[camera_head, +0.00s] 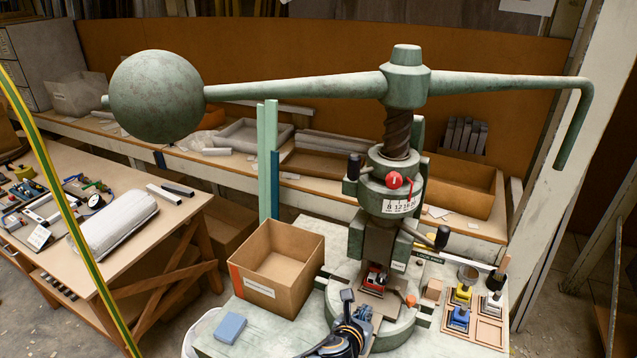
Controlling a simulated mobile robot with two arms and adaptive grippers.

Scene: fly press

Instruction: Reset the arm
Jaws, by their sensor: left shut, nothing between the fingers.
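The green fly press (392,215) stands on the bench. Its long arm (300,85) lies across the top of the screw, with a ball weight (157,96) at the left end and a down-bent handle (571,130) at the right end. My left gripper (355,310) is at the bottom of the head view, in front of the press base and below the ram. It is shut and empty, well below the press arm. A small red-and-dark piece (375,279) sits under the ram. My right gripper is not in view.
A cardboard box (277,263) stands left of the press, with a blue block (230,327) in front of it. A wooden tray (489,327) with small stamp-like tools is at right. A yellow-green strip (62,205) crosses the left. A side table (165,222) holds tools.

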